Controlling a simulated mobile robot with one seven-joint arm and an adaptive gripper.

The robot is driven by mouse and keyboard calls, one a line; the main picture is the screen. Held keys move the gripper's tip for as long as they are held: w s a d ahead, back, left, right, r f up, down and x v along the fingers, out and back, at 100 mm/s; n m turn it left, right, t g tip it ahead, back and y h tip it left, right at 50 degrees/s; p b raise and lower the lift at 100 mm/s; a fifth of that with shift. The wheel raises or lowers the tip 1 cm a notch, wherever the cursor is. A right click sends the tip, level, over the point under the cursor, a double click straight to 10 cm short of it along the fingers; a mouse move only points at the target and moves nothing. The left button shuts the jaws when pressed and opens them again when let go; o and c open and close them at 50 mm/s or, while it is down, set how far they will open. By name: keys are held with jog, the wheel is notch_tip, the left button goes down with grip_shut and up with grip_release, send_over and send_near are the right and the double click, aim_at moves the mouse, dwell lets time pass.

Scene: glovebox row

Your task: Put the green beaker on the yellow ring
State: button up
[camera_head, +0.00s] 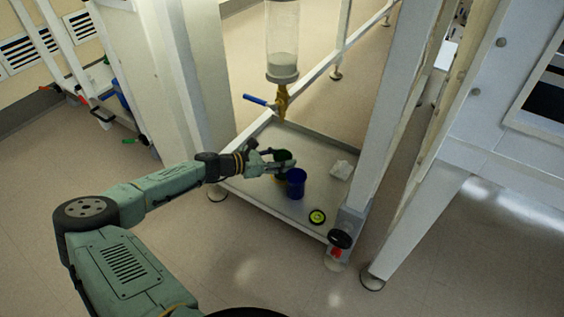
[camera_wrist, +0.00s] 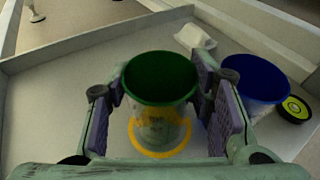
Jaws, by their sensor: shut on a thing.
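The green beaker (camera_wrist: 160,80) stands upright between the two fingers of my gripper (camera_wrist: 165,112), which is shut on it. In the head view the beaker (camera_head: 283,155) shows at the end of my arm, with my gripper (camera_head: 268,162) at its side. The yellow ring (camera_wrist: 160,154) shows around the beaker's lower end in the wrist view, directly below it. I cannot tell whether the beaker's base touches the ring or hangs just above it. In the head view the ring is mostly hidden by the gripper and beakers.
A blue beaker (camera_head: 296,183) stands close on the right, beside the right finger. A black and yellow round thing (camera_head: 317,217) and a white crumpled piece (camera_head: 342,170) lie on the tray (camera_head: 258,200). A hopper with a blue-handled valve (camera_head: 282,60) hangs above. Frame posts flank the tray.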

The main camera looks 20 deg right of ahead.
jog(key=shift+f, duration=0.2)
jog(key=shift+f, duration=0.15)
jog(key=o, duration=0.6)
jog(key=shift+o, duration=0.2)
jog(key=shift+r, duration=0.35)
jog(key=p+v, duration=0.2)
jog(key=v, duration=1)
